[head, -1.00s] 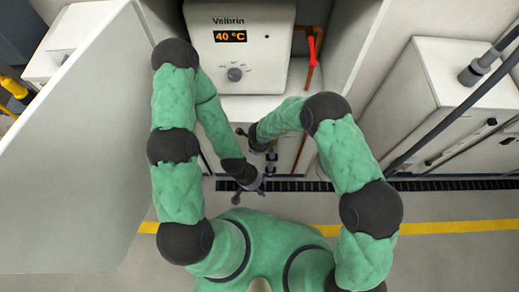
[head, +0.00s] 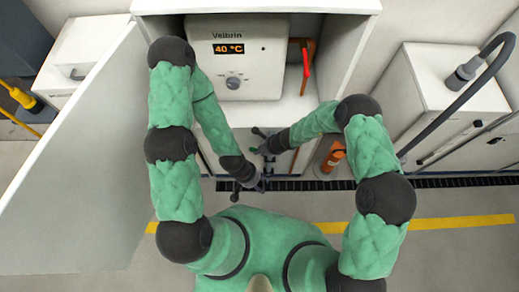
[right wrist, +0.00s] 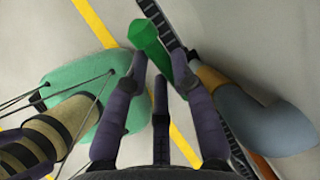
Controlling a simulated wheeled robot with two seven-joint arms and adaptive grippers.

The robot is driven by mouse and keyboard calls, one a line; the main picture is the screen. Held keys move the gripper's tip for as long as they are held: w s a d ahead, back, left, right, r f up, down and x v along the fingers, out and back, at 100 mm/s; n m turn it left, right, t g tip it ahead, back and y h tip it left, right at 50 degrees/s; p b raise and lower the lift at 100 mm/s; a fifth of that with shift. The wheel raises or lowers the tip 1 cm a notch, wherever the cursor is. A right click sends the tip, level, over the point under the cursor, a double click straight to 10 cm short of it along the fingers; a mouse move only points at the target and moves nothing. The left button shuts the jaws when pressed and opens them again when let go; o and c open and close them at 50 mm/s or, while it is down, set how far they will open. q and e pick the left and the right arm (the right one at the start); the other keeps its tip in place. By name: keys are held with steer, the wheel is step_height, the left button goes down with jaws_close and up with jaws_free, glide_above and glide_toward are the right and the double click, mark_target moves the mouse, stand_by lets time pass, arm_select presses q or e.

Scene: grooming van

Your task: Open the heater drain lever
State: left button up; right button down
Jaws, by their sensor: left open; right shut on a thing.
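The white heater (head: 235,62) with a 40 °C display and a dial stands in the open cabinet. In the right wrist view, a green handle-like lever (right wrist: 146,40) reaches in between the fingers of my right gripper (right wrist: 160,75), which is shut on it. In the head view my right gripper (head: 260,141) is low in front of the cabinet, and the lever there is hidden or too small to tell. A red lever (head: 306,60) sits on the copper pipe right of the heater, apart from both grippers. My left gripper (head: 248,184) is open and empty, nearer my body.
The cabinet door (head: 75,175) stands open on the left. An orange cylinder (head: 334,156) stands low at the right of the cabinet. A white unit with a grey hose (head: 490,75) is at the right. A dark floor grate (head: 440,182) and yellow line (head: 450,222) cross the floor.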

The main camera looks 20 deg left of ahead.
steer(key=shift+w+d+r+y, duration=0.1)
steer(key=shift+d+r+y, duration=0.25)
steer(key=shift+y, duration=0.45)
steer(key=c, duration=1)
jaws_free()
steer(key=shift+w+d, duration=0.1)
steer(key=shift+w+d+r, duration=0.1)
steer(key=shift+d+r, duration=0.1)
steer(key=shift+r, duration=0.2)
steer(key=shift+v, duration=3.55)
